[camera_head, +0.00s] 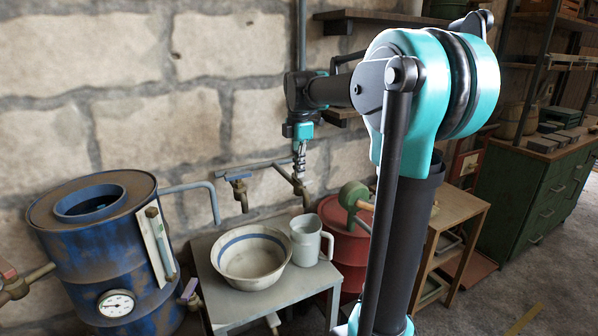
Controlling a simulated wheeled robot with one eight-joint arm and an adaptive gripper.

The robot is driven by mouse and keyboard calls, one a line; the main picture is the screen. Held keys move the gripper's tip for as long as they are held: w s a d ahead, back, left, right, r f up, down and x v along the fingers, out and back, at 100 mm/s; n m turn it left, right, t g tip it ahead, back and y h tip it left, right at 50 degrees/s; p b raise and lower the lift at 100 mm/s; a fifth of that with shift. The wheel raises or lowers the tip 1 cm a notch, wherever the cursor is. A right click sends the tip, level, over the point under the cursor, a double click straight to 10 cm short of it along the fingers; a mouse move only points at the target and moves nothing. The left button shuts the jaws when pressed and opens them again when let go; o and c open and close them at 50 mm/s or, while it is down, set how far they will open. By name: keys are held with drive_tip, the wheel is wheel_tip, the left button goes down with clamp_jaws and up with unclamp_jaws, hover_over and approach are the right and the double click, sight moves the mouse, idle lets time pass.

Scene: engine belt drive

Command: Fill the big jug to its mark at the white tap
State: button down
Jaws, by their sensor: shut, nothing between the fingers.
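A pale grey jug (306,241) with a handle on its right stands upright on a small grey table (290,288). I cannot make out its mark or the water level inside. Two brass taps come from the wall above the table: the left tap (240,192) has a bluish handle, and the right tap (291,180) is partly behind my gripper. I cannot tell for sure which tap is the white one. My gripper (301,178) is shut and empty, pointing down beside the right tap, above the jug and apart from it.
A cream basin (252,258) with a blue band stands left of the jug. A blue drum (108,245) with a gauge is at left. A red drum (347,242) is behind my arm. A wooden stand (463,205) and green cabinet (530,190) are at right. Floor shows at lower right.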

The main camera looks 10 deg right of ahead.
sight(301, 179)
drive_tip(key=shift+f, duration=0.3)
drive_tip(key=shift+s+d+f, duration=0.1)
drive_tip(key=shift+s+f, duration=0.2)
drive_tip(key=shift+f, duration=0.05)
drive_tip(key=shift+s+f+t, duration=0.2)
drive_tip(key=shift+f+t, duration=0.15)
drive_tip(key=shift+t, duration=0.15)
drive_tip(key=shift+s+d+f, duration=0.1)
drive_tip(key=shift+s+f, duration=0.05)
drive_tip(key=shift+f, duration=0.25)
idle(6.5)
